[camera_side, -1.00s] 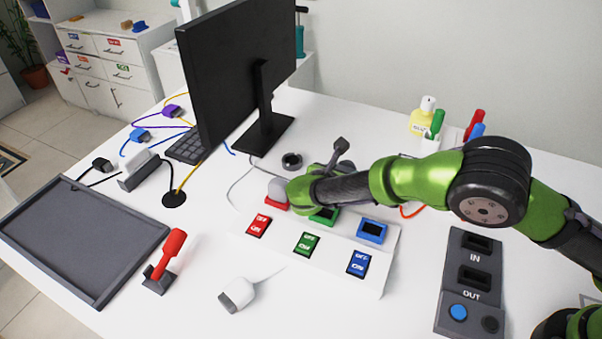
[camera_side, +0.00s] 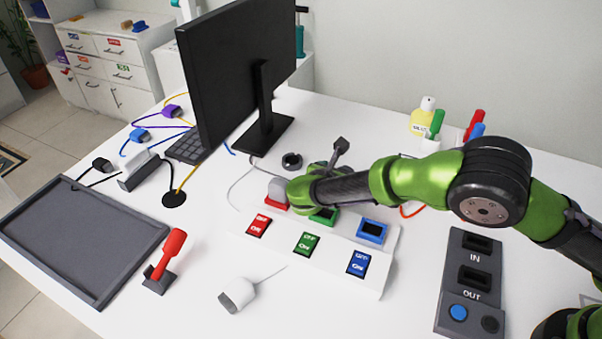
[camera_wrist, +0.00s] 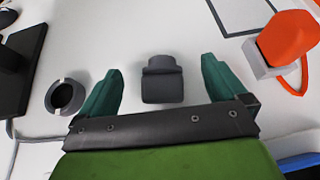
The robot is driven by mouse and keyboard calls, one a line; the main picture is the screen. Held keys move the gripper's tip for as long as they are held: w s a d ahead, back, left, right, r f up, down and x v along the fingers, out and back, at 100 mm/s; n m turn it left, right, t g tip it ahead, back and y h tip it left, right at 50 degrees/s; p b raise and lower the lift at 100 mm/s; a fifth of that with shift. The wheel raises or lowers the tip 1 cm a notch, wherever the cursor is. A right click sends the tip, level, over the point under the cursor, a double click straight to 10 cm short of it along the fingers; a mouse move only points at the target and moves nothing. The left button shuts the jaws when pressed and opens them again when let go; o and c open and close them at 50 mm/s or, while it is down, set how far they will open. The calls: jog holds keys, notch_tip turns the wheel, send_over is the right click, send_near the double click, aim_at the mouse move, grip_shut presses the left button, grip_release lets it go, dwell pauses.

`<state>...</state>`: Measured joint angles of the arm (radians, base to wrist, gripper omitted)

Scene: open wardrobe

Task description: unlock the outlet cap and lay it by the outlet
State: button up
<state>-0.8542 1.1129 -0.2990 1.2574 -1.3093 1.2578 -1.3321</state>
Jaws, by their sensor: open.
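My gripper (camera_wrist: 162,88) is open, with its two teal fingers apart. A dark grey block with a narrower rounded top (camera_wrist: 162,82) shows between them, with gaps to both fingers; I cannot tell for sure that it is the outlet cap. In the side view, my arm's end is over the middle of the white outlet panel (camera_side: 305,263) and hides my fingertips. The green outlet (camera_side: 323,215) is partly hidden under my arm. A pale grey block (camera_side: 278,188) sits on the red outlet (camera_side: 275,203). The blue outlet (camera_side: 372,231) is uncovered.
A dark ring (camera_side: 291,161) and the monitor (camera_side: 235,70) stand behind the panel. An orange and white piece with an orange cord (camera_wrist: 287,40) lies right of my fingers in the wrist view. A loose white plug (camera_side: 238,293) lies in front. An IN/OUT box (camera_side: 470,300) is at right.

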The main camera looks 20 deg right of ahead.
notch_tip(320, 180, up, 7)
jog(key=s+a, duration=0.2)
jog(key=shift+s+a, duration=0.15)
jog(key=shift+a, duration=0.2)
dwell(0.5)
jog(key=s+f+m, duration=0.1)
jog(key=s+d+f+m+g, duration=0.1)
jog(key=f+m, duration=0.1)
jog(key=shift+s+y, duration=0.25)
jog(key=shift+y, duration=0.15)
jog(key=s+d+r+m+y, duration=0.5)
jog(key=s+d+r+m, duration=0.4)
jog(key=s+m, duration=0.3)
jog(key=s+d+r+m+y, duration=0.5)
jog(key=s+d+r+m, duration=0.4)
jog(key=s+m, duration=0.3)
jog(key=r+m, duration=0.1)
jog(key=m, duration=0.2)
jog(key=shift+r+t+y, duration=0.15)
jog(key=shift+t+y, duration=0.15)
